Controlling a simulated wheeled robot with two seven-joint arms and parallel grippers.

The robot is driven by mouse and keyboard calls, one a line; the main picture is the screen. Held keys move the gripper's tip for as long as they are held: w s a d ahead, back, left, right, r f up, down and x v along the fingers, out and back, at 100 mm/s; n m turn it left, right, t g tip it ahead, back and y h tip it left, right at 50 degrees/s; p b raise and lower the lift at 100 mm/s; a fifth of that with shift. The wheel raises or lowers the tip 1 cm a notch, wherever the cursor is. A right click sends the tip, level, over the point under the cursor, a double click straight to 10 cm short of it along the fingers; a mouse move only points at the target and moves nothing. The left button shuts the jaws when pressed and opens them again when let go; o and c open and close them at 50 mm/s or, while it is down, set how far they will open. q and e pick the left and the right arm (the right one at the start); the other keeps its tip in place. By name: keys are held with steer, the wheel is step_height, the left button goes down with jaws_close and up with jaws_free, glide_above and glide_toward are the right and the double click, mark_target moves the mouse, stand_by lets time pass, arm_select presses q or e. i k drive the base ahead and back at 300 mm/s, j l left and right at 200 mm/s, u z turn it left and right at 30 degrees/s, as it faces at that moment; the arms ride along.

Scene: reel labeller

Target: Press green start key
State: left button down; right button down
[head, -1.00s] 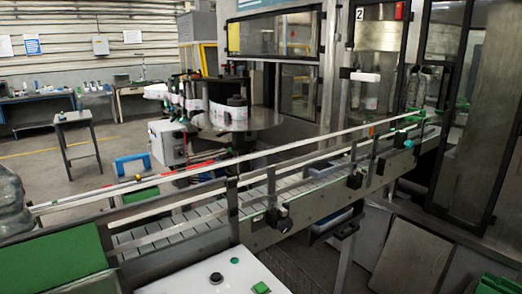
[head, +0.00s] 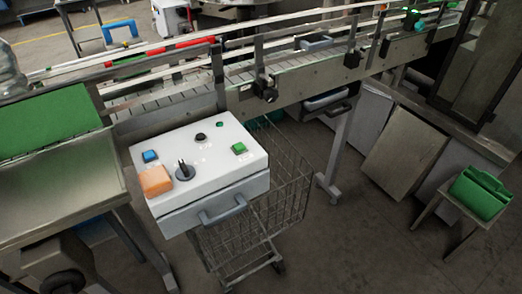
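The green start key (head: 239,148) is a small square green button at the right of the top of a white control box (head: 218,171). A smaller round green spot (head: 220,124) lies behind it near the box's back edge. The top also carries a blue square key (head: 150,156), a black round knob (head: 200,137) and a black rotary switch (head: 185,171). An orange block (head: 155,181) sits at the front left corner. Neither of my grippers is in view, and nothing covers the green key.
The box stands on a wire cart (head: 265,205) in front of the conveyor (head: 300,82). A green bin (head: 478,194) sits on a stool at the right. The floor right of the cart is clear.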

mark_target(238, 147)
steer(key=k+l, duration=0.1)
steer(key=l, duration=0.3)
steer(key=k+l, duration=0.1)
steer(key=l, duration=0.35)
steer(key=k+l+u, duration=0.1)
steer(key=l, duration=0.3)
